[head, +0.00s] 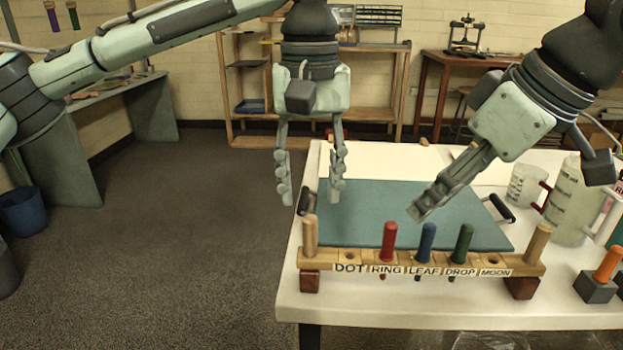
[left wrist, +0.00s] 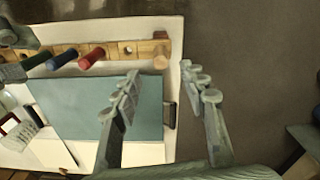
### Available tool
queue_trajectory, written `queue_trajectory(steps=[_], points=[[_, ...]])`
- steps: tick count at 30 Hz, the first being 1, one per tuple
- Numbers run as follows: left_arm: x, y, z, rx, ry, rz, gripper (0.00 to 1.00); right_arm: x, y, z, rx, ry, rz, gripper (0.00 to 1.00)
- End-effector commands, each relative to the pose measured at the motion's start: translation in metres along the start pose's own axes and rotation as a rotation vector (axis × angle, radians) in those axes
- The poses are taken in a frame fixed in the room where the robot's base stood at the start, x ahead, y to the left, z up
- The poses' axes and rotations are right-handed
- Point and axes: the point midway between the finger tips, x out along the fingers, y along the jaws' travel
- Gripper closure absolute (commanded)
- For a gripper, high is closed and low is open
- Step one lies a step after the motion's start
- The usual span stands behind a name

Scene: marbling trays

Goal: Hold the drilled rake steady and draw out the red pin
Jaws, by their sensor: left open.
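The drilled rake (head: 318,258) is a wooden bar on dark red feet, with a tan post at each end and labels DOT, RING, LEAF, DROP, MOON. The red pin (head: 389,240) stands upright in the RING hole, its tip showing below the bar. It also shows in the left wrist view (left wrist: 92,57). My left gripper (head: 310,196) is open and empty, above the table's left edge and behind the rake's left end. My right gripper (head: 418,212) hangs tilted over the teal tray, behind the red and blue pins; its fingers overlap in view.
A blue pin (head: 427,240) and a green pin (head: 462,243) stand in the rake. A teal tray (head: 370,200) with dark handles lies behind it. At right are a jug (head: 568,205), a measuring cup (head: 524,186) and an orange pin (head: 608,264) in a dark block.

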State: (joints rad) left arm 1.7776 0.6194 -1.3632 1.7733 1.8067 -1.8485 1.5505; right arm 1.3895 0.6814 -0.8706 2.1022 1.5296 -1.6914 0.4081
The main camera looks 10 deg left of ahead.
Motion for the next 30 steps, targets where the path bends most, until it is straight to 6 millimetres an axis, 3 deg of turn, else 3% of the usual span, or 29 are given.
queue_trajectory(steps=[15, 27, 30], points=[[0.068, -0.002, 0.001, -0.005, -0.005, -0.005, 0.57, 0.000, 0.000, 0.000, 0.000, 0.000, 0.000, 0.66], [0.076, -0.002, 0.001, -0.005, -0.004, -0.004, 0.57, 0.000, 0.000, 0.000, 0.000, 0.000, 0.000, 0.66], [0.076, -0.002, 0.001, -0.005, -0.004, -0.004, 0.70, 0.000, 0.000, 0.000, 0.000, 0.000, 0.000, 0.66]])
